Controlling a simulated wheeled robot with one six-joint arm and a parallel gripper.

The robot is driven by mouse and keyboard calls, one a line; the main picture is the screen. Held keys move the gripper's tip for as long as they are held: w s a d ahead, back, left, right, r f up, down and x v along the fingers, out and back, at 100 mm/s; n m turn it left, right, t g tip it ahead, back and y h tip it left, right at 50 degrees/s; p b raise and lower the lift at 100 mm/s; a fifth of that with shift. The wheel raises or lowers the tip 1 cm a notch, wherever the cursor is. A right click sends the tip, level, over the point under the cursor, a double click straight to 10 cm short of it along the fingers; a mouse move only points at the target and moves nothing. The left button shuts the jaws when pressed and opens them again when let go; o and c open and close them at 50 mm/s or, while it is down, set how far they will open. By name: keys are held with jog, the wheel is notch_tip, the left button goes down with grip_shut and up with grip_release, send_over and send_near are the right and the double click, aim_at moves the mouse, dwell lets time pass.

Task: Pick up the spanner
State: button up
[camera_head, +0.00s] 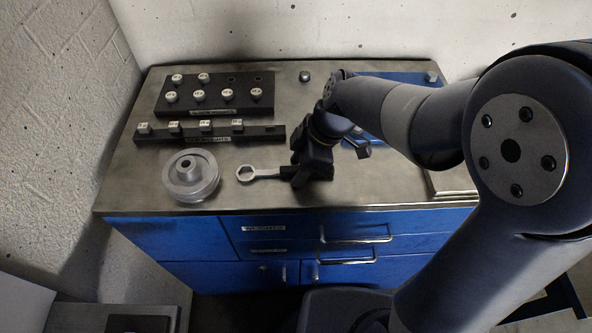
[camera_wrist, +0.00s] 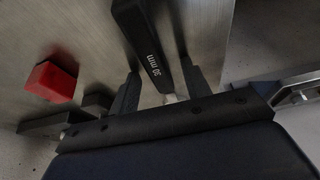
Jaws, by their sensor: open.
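The spanner (camera_head: 262,173) lies on the metal bench top, with its silver ring head to the left and its dark handle under my gripper. In the wrist view the black handle (camera_wrist: 150,45), marked "30 mm", runs between the two fingers. My gripper (camera_head: 310,172) is low over the handle, which it partly hides in the head view. In the wrist view my gripper (camera_wrist: 163,92) is open, with one finger on each side of the handle. I cannot tell whether either finger touches it.
A grey stepped rotor (camera_head: 191,176) stands left of the spanner. Behind are a dark rail (camera_head: 258,133) and a black block (camera_head: 170,105) holding several pale weights. A red block (camera_wrist: 51,82) is beside my gripper in the wrist view. Blue drawers (camera_head: 270,237) are below the bench edge.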

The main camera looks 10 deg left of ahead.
grip_shut()
dwell(0.3)
jog(key=shift+r, duration=0.15)
